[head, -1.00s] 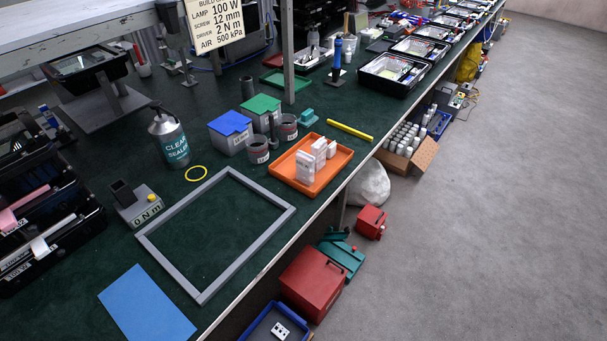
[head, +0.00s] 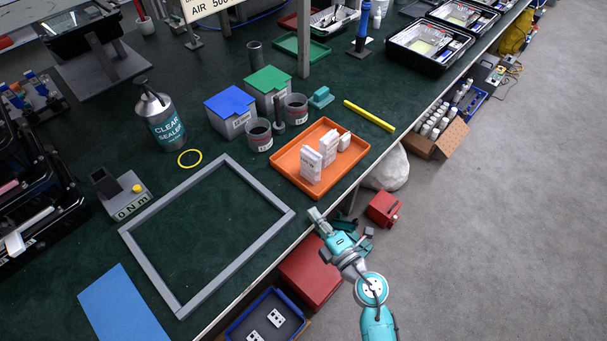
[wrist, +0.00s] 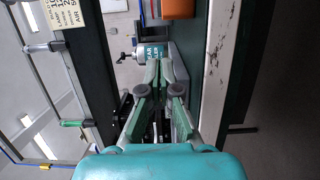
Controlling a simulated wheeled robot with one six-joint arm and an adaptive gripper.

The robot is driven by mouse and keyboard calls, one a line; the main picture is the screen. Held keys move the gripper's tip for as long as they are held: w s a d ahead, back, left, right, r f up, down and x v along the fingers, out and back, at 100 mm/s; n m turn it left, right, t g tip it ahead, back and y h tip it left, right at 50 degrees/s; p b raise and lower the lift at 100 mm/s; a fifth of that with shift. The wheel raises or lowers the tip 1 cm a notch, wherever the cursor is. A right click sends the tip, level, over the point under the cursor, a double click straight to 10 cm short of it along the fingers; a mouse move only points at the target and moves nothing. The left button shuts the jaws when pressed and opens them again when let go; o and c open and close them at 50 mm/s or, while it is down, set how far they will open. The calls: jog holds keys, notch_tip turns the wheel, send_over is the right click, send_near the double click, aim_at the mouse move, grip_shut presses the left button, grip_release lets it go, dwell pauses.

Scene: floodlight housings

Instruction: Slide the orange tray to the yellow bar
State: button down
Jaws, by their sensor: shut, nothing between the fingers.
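The orange tray (head: 287,166) lies on the green bench top near its front edge, with several white boxes (head: 328,146) standing in it. The yellow bar (head: 369,116) lies on the bench beyond the tray's far right corner, with a gap of bare bench between them. My gripper (head: 315,214) is shut and empty at the bench's front edge, just nearer than the tray and not touching it. In the wrist view the gripper fingers (wrist: 162,70) point forward, and a part of the orange tray (wrist: 179,8) shows at the top.
Grey cups (head: 259,137) and blue-lidded and green-lidded boxes (head: 266,80) stand left of the tray. A grey frame (head: 146,254) lies nearer. A teal block (head: 320,98) sits behind the tray. Bare bench lies between tray and bar. A red box (head: 309,274) stands below the edge.

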aim_at(327, 161)
jog(key=shift+w+a, duration=0.25)
jog(key=shift+w, duration=0.55)
jog(key=x, duration=0.9)
jog(key=shift+w+a, duration=0.15)
jog(key=w+d, duration=0.2)
jog(key=w, duration=0.1)
jog(key=w+d, duration=0.6)
jog(key=w, duration=0.1)
jog(key=shift+d, duration=0.15)
